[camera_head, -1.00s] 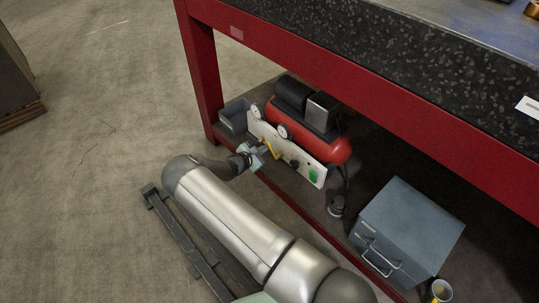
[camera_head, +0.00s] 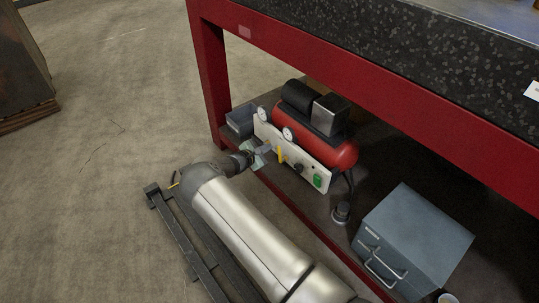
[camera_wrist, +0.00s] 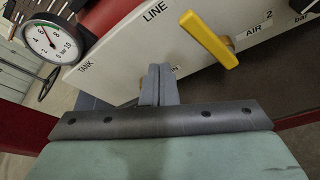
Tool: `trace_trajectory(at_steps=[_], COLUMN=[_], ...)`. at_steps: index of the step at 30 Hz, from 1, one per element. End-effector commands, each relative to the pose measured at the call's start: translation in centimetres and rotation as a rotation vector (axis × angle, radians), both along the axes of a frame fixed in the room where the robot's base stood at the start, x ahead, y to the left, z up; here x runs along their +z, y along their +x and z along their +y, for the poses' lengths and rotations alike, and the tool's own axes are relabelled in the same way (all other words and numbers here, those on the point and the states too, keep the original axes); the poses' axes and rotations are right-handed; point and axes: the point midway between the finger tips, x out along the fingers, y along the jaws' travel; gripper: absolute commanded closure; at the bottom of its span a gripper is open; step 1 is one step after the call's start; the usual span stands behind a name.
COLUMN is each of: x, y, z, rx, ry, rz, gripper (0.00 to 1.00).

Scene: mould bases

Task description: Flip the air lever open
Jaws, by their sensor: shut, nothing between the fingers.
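The air lever (camera_wrist: 210,40) is a yellow handle on a white panel, slanting from upper left to lower right in the wrist view. It lies across the panel's lettering direction, left of the printed word AIR. In the head view the yellow lever (camera_head: 281,155) stands nearly upright on the panel front. My gripper (camera_wrist: 160,82) is shut and empty, its fingertips at the panel's lower edge, below and left of the lever. A gap shows between them in the wrist view. My gripper (camera_head: 262,154) partly covers a panel label, of which only the end shows.
The panel (camera_head: 318,163) fronts a red compressor (camera_head: 343,155) on the shelf under a red-framed bench. A pressure gauge (camera_wrist: 52,41) sits left on the panel. A grey bin (camera_head: 240,119) and blue-grey box (camera_head: 415,240) flank it. Open floor lies left.

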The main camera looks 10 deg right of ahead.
Motion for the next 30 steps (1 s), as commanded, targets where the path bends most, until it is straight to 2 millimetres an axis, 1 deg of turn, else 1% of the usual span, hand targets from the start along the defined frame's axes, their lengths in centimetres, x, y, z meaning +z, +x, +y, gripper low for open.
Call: trace_trajectory(at_steps=[1,2,3,9,13,18,30], x=[-0.8,0.2,0.4,0.6,0.6,0.5,0.4], y=[0.3,-0.5,-1.4,-4.6,-6.1,-7.0,-7.1], z=[0.5,1.3,2.0,4.8,6.0,6.8,6.9], rx=[0.000,0.004,0.004,0.002,0.001,0.000,-0.001], ry=[0.003,0.000,0.000,-0.001,-0.001,0.001,0.000], rz=[-0.001,0.004,0.005,0.004,0.003,0.001,0.001], gripper=[1.00,1.00,1.00,1.00,1.00,1.00,1.00])
